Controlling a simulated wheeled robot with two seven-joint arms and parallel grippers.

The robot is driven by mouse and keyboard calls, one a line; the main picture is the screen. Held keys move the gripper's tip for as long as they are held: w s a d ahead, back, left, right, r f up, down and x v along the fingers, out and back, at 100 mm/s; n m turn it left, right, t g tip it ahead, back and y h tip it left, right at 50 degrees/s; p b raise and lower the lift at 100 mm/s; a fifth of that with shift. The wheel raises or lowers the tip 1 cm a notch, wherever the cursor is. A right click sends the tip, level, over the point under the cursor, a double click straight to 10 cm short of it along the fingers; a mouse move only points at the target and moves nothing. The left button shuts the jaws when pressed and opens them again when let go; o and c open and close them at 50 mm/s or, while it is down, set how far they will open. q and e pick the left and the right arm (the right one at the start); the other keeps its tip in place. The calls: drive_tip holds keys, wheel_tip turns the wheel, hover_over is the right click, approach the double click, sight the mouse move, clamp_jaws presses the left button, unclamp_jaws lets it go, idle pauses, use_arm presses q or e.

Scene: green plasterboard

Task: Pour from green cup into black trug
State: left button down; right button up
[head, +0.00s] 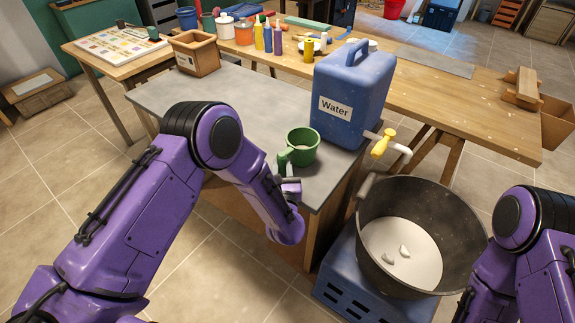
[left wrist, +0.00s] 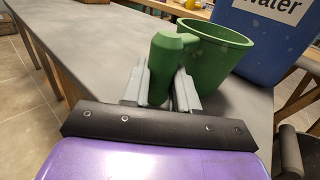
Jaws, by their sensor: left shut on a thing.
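The green cup (head: 303,147) stands upright near the right edge of the grey worktop, with its handle toward my left arm. My left gripper (head: 287,183) is shut on the cup's handle; the left wrist view shows the green handle (left wrist: 168,68) between its grey fingers and the cup body (left wrist: 212,55) just beyond. What is inside the cup is hard to make out. The black trug (head: 372,205) sits to the right on a blue crate and holds white material with a few pale lumps. My right arm is at the right edge; its gripper is out of frame.
A blue water container (head: 350,92) with a yellow-handled tap (head: 383,143) stands right behind the cup, its spout reaching toward the trug. The grey worktop (head: 232,90) is clear left of the cup. A blue crate (head: 338,275) supports the trug. A wooden box (head: 194,54) stands farther back.

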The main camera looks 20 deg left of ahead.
sight(283, 161)
use_arm(q)
wheel_tip(283, 161, up, 3)
drive_tip(key=shift+s+d+r, duration=0.1)
drive_tip(key=shift+d, duration=0.05)
drive_tip(key=s+d+r+b, duration=0.3)
drive_tip(key=s+d+r, duration=0.5)
drive_tip(key=s+r, duration=0.1)
drive_tip(key=shift+b+v, duration=0.3)
drive_tip(key=shift+v, duration=0.55)
drive_tip(key=shift+r, duration=0.1)
